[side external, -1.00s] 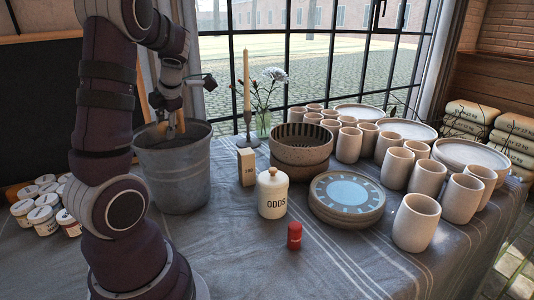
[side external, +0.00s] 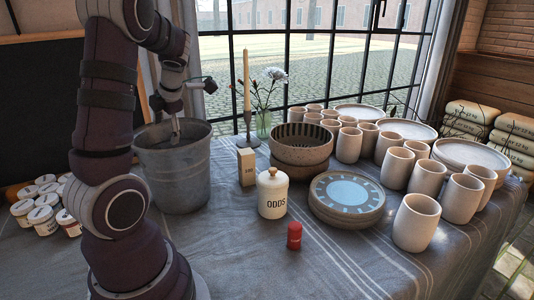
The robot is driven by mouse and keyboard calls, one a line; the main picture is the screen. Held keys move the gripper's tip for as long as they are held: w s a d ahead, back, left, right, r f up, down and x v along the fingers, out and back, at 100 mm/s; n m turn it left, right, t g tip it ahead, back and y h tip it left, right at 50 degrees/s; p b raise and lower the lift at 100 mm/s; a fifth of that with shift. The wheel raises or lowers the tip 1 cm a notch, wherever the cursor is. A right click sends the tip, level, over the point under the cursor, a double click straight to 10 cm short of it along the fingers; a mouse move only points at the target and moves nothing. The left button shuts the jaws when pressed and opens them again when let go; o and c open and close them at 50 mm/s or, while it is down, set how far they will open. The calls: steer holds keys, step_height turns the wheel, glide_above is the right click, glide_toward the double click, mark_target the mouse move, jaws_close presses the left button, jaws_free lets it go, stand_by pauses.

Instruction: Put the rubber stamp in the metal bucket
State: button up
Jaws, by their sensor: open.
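The metal bucket (side external: 178,172) stands upright on the cloth-covered table, just behind and right of my arm. My gripper (side external: 175,132) points down at the bucket's mouth, with its fingertips around rim height. It is open, and I see nothing held in it. The rubber stamp is not visible now; the bucket's inside is mostly hidden by its near wall and my gripper.
Right of the bucket are a small box (side external: 246,167), a lidded ODDS jar (side external: 272,195), a red cylinder (side external: 294,236), stacked bowls (side external: 300,152) and painted plates (side external: 347,197). Paint pots (side external: 42,214) sit left. Several cups (side external: 416,222) fill the right side.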

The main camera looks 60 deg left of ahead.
step_height(320, 180, up, 7)
stand_by(0.5)
steer(key=w+d+f+m+t+h, duration=0.15)
steer(key=w+d+m+t, duration=0.5)
steer(key=d+m, duration=0.75)
steer(key=d+f+m+h, duration=0.1)
steer(key=d+m+h, duration=0.1)
steer(key=d+m, duration=0.5)
steer(key=d+f+m+h, duration=0.2)
steer(key=d+m, duration=0.6)
steer(key=m, duration=1.1)
steer(key=shift+s+d+h, duration=0.25)
steer(key=shift+s+h, duration=0.1)
